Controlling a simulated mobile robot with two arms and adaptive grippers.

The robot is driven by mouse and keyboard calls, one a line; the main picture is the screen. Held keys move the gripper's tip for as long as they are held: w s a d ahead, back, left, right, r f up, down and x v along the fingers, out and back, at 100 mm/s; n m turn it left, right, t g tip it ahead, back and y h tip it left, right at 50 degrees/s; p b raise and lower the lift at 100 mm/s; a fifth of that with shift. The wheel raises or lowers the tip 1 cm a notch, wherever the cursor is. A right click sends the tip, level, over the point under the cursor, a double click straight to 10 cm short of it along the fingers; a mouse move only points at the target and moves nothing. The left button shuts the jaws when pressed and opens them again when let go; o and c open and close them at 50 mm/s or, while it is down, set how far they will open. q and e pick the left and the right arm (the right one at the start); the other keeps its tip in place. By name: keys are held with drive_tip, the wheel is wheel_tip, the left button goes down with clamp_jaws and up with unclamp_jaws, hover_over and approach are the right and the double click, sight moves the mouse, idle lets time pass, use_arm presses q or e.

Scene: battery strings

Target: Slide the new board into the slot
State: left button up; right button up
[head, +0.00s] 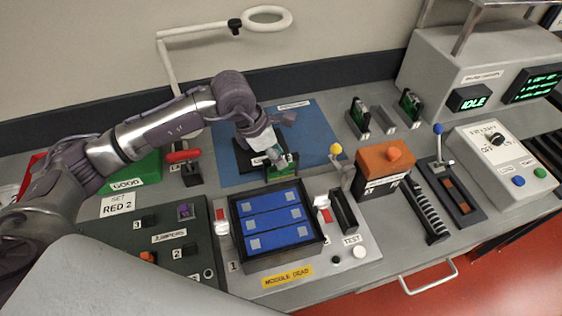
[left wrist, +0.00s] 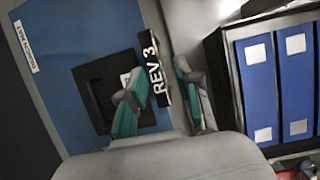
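My left gripper (head: 277,163) is over the front edge of the blue mat, by a low black stand (head: 245,158). In the left wrist view its two teal-padded fingers (left wrist: 162,100) are spread apart. A narrow black strip marked REV 3 (left wrist: 157,70) lies between them, with gaps visible at its sides. A small green board (head: 282,173) shows just below the fingers in the head view, partly hidden by them. Two upright green boards (head: 359,114) and (head: 410,103) stand at the back, with a grey slot-like block (head: 383,119) between them. My right gripper is not in view.
A black tray of blue modules (head: 240,240) stands close in front of the gripper. A yellow-knobbed lever (head: 336,150) and an orange block (head: 386,160) are to its right. The blue mat (head: 310,130) has free room to the right.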

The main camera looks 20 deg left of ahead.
sight(291, 175)
use_arm(q)
drive_tip(key=shift+w+d+f, duration=0.15)
drive_tip(key=shift+w+f, duration=0.05)
drive_tip(key=shift+f, duration=0.35)
drive_tip(key=shift+w+f, duration=0.15)
drive_tip(key=shift+f, duration=0.15)
drive_tip(key=shift+f+p, duration=0.25)
drive_tip(key=shift+p, duration=0.05)
drive_tip(key=p+x, duration=0.2)
drive_tip(key=x, duration=0.2)
drive_tip(key=shift+f, duration=0.2)
drive_tip(key=shift+w+f, duration=0.1)
drive_tip(key=shift+f, duration=0.1)
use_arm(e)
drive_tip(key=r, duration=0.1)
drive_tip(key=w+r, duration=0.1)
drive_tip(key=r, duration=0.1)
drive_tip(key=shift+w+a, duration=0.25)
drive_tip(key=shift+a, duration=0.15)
use_arm(q)
clamp_jaws()
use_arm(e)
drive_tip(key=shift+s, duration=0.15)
